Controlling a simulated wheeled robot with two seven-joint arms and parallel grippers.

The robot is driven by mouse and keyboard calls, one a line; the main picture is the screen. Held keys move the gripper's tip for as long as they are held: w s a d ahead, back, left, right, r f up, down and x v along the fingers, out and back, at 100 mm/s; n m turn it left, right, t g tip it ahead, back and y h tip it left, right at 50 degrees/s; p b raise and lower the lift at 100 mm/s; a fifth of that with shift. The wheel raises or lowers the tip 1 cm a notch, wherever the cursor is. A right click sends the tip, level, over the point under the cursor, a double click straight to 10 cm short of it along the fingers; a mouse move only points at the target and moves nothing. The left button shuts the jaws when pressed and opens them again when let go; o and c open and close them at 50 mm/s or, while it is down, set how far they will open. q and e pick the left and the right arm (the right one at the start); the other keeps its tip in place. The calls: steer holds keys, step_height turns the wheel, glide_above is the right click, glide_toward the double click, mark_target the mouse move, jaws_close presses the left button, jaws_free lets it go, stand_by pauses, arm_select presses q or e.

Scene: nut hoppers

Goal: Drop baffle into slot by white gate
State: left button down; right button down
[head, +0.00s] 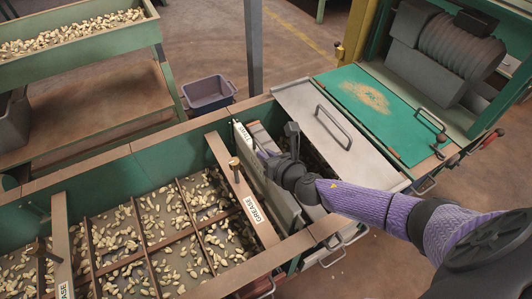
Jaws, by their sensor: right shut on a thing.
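My right gripper (274,160) reaches in from the right on a purple-sleeved arm and is over the hopper's right end. It is shut on a thin grey panel, which I take for the baffle (277,196); the panel stands on edge across the hopper. A pale upright plate with a white label at its top, apparently the white gate (242,133), stands close along the panel's left side. I cannot tell whether they touch. The slot and the panel's lower edge are hidden by the gripper, plates and hopper wall. My left gripper is out of view.
The green hopper (119,178) holds scattered nuts between brown dividers. A crossbar labelled GREASE (232,184) lies left of the gate. A grey handled lid (312,115) and green machine top (378,112) lie to the right. A grey post (254,45) stands behind.

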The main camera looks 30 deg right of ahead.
steer(key=shift+f, duration=0.3)
steer(key=c, duration=0.8)
jaws_free()
steer(key=shift+o, duration=1)
steer(key=p+v, duration=0.4)
steer(key=v, duration=0.6)
steer(key=shift+r, duration=0.1)
